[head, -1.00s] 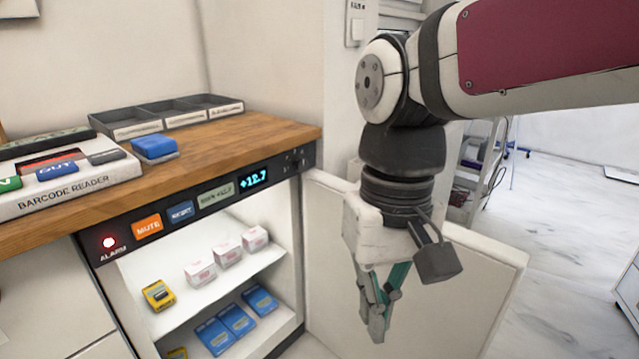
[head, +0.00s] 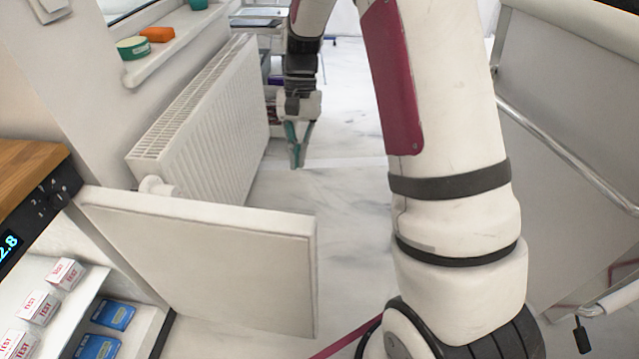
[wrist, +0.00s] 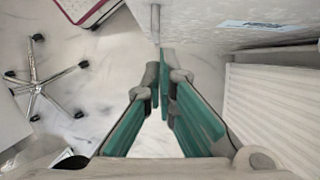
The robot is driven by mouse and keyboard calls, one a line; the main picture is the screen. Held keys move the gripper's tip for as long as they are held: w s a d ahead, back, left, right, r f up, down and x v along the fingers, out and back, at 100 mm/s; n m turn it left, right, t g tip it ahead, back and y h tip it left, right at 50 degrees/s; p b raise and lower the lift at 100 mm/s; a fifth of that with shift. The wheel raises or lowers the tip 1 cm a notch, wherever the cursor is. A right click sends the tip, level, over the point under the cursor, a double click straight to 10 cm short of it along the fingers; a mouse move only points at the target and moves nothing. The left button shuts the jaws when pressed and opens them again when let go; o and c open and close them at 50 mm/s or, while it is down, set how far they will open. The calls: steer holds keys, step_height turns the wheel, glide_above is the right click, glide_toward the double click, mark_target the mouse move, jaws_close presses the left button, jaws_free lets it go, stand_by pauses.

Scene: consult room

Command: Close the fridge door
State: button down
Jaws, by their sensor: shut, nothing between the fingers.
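The fridge door (head: 215,262) is a white panel that stands wide open in the head view, swung out to the right of the fridge (head: 60,300). The fridge's lit shelves show at the lower left. My gripper (head: 296,165) has green-lined fingers; it is shut and empty. It is above and beyond the door's far side in the picture, near the radiator, and appears apart from the door. The wrist view shows the closed fingers (wrist: 165,62) pointing away; I cannot make out the door there.
A white radiator (head: 205,125) stands on the wall behind the door, also at the right of the wrist view. A windowsill (head: 170,40) holds small items. A chair base (wrist: 42,85) shows in the wrist view. Marble floor (head: 350,200) is clear around my gripper; a railed panel (head: 570,130) stands right.

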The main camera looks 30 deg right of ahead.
steer(key=shift+s+a+f+b, duration=0.4)
steer(key=shift+s+a+f, duration=0.4)
steer(key=shift+f, duration=0.8)
steer(key=shift+s+a+f+b, duration=0.35)
steer(key=shift+s+a+f, duration=0.2)
steer(key=shift+s+f, duration=0.8)
steer(key=shift+s+a+f+b, duration=0.4)
steer(key=shift+s+a+f, duration=0.3)
steer(key=shift+f, duration=1.1)
steer(key=shift+s, duration=0.15)
